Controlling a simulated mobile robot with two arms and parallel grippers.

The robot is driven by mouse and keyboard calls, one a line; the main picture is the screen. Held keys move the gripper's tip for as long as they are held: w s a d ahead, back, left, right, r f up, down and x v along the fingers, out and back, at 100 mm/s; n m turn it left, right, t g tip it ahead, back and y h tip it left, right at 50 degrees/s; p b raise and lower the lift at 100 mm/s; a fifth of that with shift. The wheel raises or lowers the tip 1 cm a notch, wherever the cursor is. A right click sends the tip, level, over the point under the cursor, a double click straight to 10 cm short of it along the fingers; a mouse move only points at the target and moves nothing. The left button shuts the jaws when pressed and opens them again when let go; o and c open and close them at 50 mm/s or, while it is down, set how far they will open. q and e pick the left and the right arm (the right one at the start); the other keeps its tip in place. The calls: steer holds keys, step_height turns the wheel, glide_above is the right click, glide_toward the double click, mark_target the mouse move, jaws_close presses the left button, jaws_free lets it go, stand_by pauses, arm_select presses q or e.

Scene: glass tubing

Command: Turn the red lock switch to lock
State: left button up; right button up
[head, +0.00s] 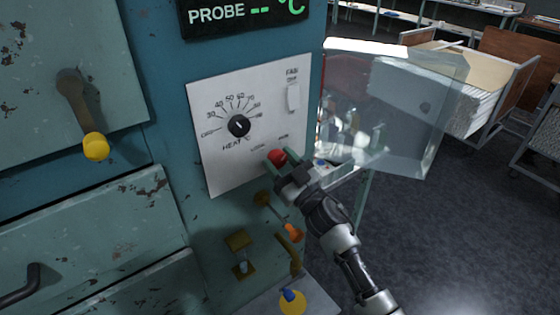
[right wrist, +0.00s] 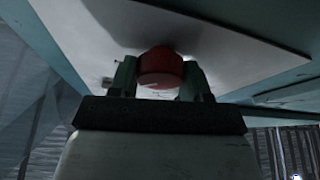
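The red lock switch (head: 276,157) is a round red knob at the lower right of the white control panel (head: 225,85). My right gripper (head: 284,163) is at the switch in the head view, coming from the lower right. In the right wrist view, the red knob (right wrist: 161,68) sits between the two fingers of the right gripper (right wrist: 160,82). The fingers flank the knob closely and appear to be against its sides. The small lettering around the switch is partly hidden and too small to read surely. My left gripper is not in view.
A black heat dial (head: 238,126) and a white fan switch (head: 293,97) are on the same panel. A clear glass-like panel (head: 400,110) stands at the right. Below are an orange-handled valve (head: 292,233) and a yellow-handled one (head: 292,301). A yellow-knobbed lever (head: 96,146) is at left.

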steer(key=shift+c, duration=0.7)
steer(key=shift+n, duration=0.5)
steer(key=n+g+y, duration=0.1)
steer(key=n, duration=0.1)
steer(key=n+g+p, duration=0.1)
steer(key=n, duration=0.2)
steer(key=shift+g+y, duration=0.4)
steer(key=n+g+p, duration=0.1)
steer(key=n, duration=0.2)
steer(key=n+g+p, duration=0.1)
steer(key=n+g, duration=0.1)
steer(key=n, duration=0.2)
steer(key=shift+r, duration=0.15)
steer(key=n+g+p, duration=0.1)
steer(key=n+p, duration=0.2)
steer(key=n, duration=0.1)
steer(key=shift+n+h, duration=0.3)
steer(key=shift+n, duration=0.1)
steer(key=shift+n+g+h+p, duration=0.55)
steer(key=shift+n+p, duration=0.75)
steer(key=shift+n, duration=0.3)
steer(key=shift+f, duration=0.2)
